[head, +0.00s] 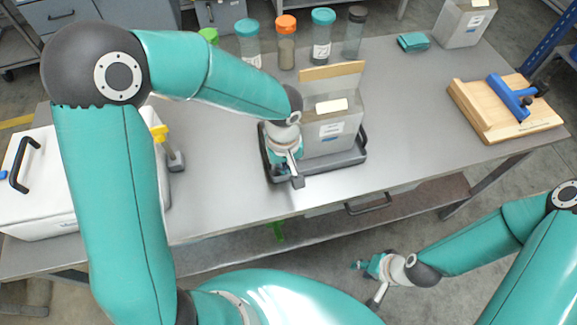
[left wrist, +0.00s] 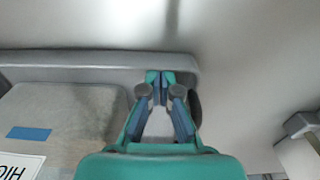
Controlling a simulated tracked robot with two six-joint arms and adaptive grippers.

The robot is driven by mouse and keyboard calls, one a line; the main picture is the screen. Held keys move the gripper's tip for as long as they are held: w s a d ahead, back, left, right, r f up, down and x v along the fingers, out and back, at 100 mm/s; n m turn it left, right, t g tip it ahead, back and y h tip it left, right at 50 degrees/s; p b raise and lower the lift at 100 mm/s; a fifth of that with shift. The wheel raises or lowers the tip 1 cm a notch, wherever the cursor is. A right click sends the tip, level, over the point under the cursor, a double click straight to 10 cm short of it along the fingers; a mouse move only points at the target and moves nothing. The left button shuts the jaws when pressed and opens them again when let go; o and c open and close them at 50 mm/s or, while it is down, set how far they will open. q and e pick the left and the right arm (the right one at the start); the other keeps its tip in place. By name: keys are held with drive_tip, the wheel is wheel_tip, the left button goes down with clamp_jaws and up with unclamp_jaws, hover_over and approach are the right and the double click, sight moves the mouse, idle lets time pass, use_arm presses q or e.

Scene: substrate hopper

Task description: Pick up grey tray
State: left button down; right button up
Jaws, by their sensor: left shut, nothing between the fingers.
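The grey tray (head: 338,160) lies on the metal table, with a dark handle at each end. A grey box (head: 335,130) with white labels and an open flap stands in it. My left gripper (head: 275,160) is at the tray's left end, partly hidden by its own wrist. In the left wrist view the fingers (left wrist: 160,80) are together and empty, seen over the tray's rim (left wrist: 75,62) beside the box (left wrist: 75,105). Whether they touch the rim I cannot tell. My right gripper (head: 365,266) hangs low in front of the table, too small to read.
Several lidded jars (head: 286,45) stand along the back edge. A second grey box (head: 463,22) and a teal item (head: 413,41) are at the back right. A wooden board (head: 505,107) with a blue tool is on the right; a white case (head: 40,185) is on the left.

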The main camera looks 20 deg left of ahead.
sight(293, 203)
use_arm(q)
drive_tip(key=s+d+b, duration=0.1)
drive_tip(key=s, duration=0.1)
drive_tip(key=s+d+b, duration=0.1)
drive_tip(key=s+b, duration=0.1)
drive_tip(key=s+d+f+b, duration=0.1)
drive_tip(key=s+d, duration=0.1)
drive_tip(key=s+d+b, duration=0.2)
drive_tip(key=s+d, duration=0.1)
drive_tip(key=s, duration=0.2)
drive_tip(key=shift+d+r, duration=0.15)
drive_tip(key=shift+r, duration=0.4)
